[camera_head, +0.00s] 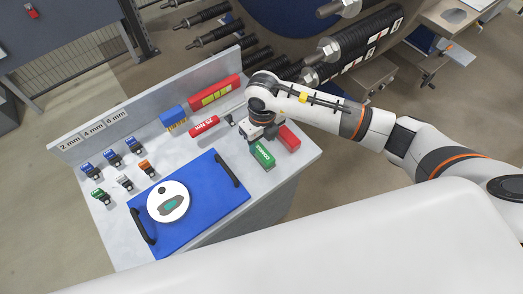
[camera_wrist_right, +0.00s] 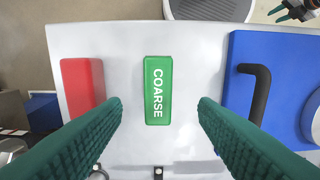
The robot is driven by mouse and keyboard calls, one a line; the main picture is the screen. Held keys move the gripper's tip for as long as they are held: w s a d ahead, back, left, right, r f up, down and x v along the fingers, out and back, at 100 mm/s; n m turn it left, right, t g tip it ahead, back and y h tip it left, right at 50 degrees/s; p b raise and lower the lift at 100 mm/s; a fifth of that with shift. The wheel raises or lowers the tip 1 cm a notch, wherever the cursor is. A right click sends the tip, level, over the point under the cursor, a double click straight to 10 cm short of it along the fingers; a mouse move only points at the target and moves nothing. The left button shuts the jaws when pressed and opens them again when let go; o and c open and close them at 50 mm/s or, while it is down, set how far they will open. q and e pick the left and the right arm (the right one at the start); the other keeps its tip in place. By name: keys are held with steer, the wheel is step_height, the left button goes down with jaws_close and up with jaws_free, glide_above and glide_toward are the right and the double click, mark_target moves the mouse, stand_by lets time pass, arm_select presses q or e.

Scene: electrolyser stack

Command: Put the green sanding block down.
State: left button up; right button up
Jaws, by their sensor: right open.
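The green sanding block (camera_head: 264,154) lies flat on the light grey worktop, between the red block and the blue tray. In the right wrist view the green block (camera_wrist_right: 158,90) shows its white word COARSE. My right gripper (camera_head: 262,140) is over it, pointing down. Its two teal fingers (camera_wrist_right: 160,125) are wide apart, with a clear gap on each side of the block, so it is open and holds nothing. What looks like my left gripper (camera_wrist_right: 295,8) shows small at the top right corner of the right wrist view; its jaws are unclear.
A red block (camera_head: 288,138) lies close beside the green one. The blue tray (camera_head: 205,205) with black handles carries a white disc (camera_head: 168,203).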

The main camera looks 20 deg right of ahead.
mark_target(263, 152)
steer(key=shift+w+r, duration=0.1)
steer(key=shift+r, duration=1.7)
